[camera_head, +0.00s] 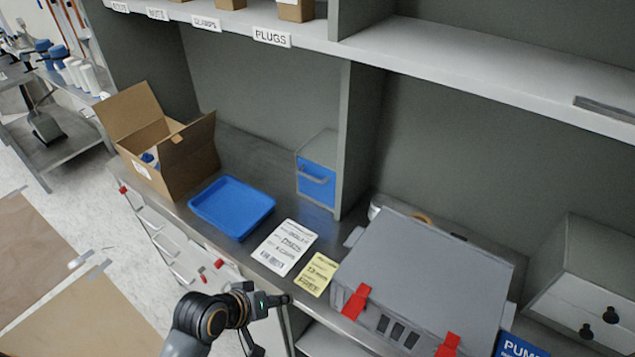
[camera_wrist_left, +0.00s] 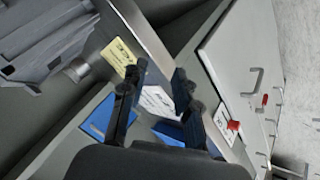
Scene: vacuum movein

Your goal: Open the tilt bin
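The tilt bin (camera_head: 316,184) is a small grey box with a blue front and a bar handle. It stands at the back of the bench against the upright divider. Its blue front looks flush with the box. In the left wrist view, the blue front (camera_wrist_left: 97,118) shows left of the fingers, partly covered. My left gripper (camera_head: 283,300) is in front of the bench edge, well apart from the bin. In the left wrist view, its two dark fingers (camera_wrist_left: 157,88) are spread with nothing held between them. My right gripper is in neither view.
A blue tray (camera_head: 232,207), a white sheet (camera_head: 285,247) and a yellow note (camera_head: 318,273) lie before the bin. An open carton (camera_head: 190,160) stands left. A grey case (camera_head: 425,265) with red latches stands right. A shelf (camera_head: 400,45) runs overhead.

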